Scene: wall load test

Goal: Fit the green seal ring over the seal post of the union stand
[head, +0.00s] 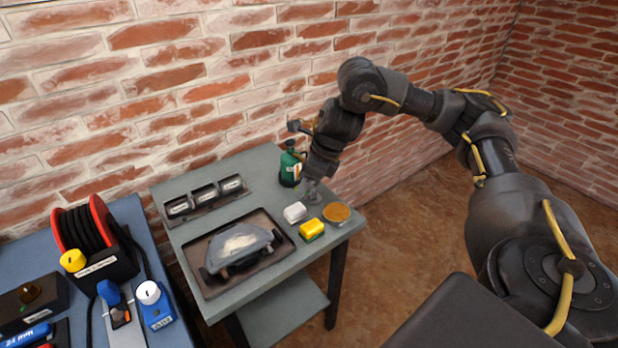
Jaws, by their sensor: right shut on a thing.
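My right gripper (313,186) points down over the right part of the grey table. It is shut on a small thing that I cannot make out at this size. I cannot pick out the green seal ring. A small grey piece (313,196) shows at the fingertips, and I cannot tell if it is part of the union stand or of my gripper. The seal post is not clearly seen. My left gripper is out of view.
A green bottle (290,168) stands close left of my right gripper. A white block (295,212), a yellow block (312,230) and a round orange-brown dish (337,213) lie near. A dark tray (212,276) holds a grey part. A blue bench (130,212) with a cable reel (83,230) stands left.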

